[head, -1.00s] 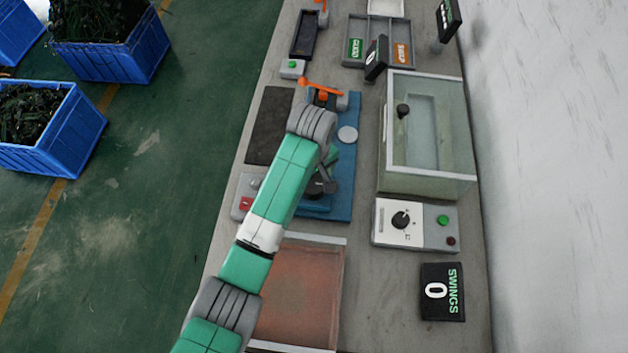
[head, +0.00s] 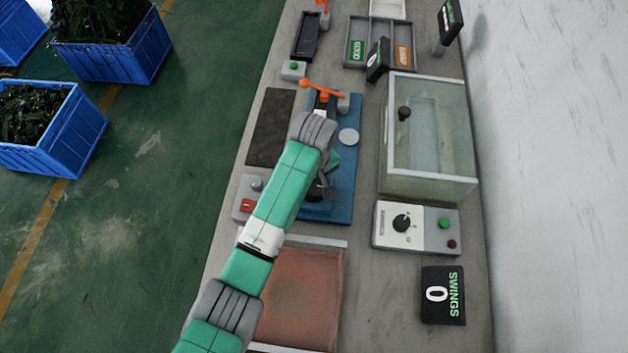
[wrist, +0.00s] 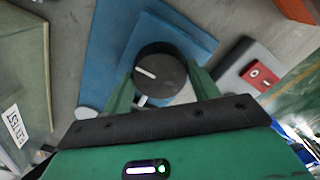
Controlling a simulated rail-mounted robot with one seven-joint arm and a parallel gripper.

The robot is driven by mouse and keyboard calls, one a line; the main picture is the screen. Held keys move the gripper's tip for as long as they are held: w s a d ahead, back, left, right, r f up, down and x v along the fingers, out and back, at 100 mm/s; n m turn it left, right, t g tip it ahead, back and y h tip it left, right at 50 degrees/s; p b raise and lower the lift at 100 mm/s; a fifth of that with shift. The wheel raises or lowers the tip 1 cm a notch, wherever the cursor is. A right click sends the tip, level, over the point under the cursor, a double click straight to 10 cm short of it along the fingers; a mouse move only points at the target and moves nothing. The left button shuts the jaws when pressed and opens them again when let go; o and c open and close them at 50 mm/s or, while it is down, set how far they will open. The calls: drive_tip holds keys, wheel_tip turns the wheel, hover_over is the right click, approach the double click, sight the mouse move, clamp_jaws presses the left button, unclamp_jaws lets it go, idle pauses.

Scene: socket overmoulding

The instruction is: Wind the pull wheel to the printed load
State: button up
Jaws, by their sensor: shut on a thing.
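The pull wheel (wrist: 158,72) is a dark round knob with a white mark, on the blue base plate (wrist: 100,50) in the wrist view. My gripper (wrist: 160,88) has its green fingers on either side of the wheel and is shut on it. The white mark points toward the upper left of the knob's face. In the head view my arm and wrist cover most of the wheel; the blue base plate (head: 346,185) shows around them. The printed load cannot be read. A dark display in the head view has its face turned away.
An orange-handled lever (head: 320,90) stands at the plate's far end. A clear-walled tank (head: 430,185) and a dial box (head: 385,240) stand to the right. A red-button box (head: 247,205) is on the left, and a reddish tray (head: 305,290) lies nearer. The SWINGS sign (head: 443,295) shows 0.

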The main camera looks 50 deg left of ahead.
drive_tip(key=m+p, duration=0.3)
drive_tip(key=shift+r, duration=0.25)
drive_tip(key=m+p, duration=0.3)
drive_tip(key=shift+m, duration=0.3)
drive_tip(key=m+p, duration=0.2)
drive_tip(key=m, duration=0.1)
drive_tip(key=shift+f+m, duration=0.1)
drive_tip(key=shift+m, duration=0.2)
drive_tip(key=m+p, duration=0.1)
drive_tip(key=m, duration=0.3)
drive_tip(key=shift+m+p, duration=0.3)
drive_tip(key=shift+p, duration=0.1)
drive_tip(key=m+p, duration=0.1)
drive_tip(key=m, duration=0.2)
drive_tip(key=shift+f+m, duration=0.1)
drive_tip(key=shift+m, duration=0.2)
drive_tip(key=m, duration=0.3)
drive_tip(key=shift+m, duration=0.3)
drive_tip(key=m+p, duration=0.1)
drive_tip(key=m, duration=0.5)
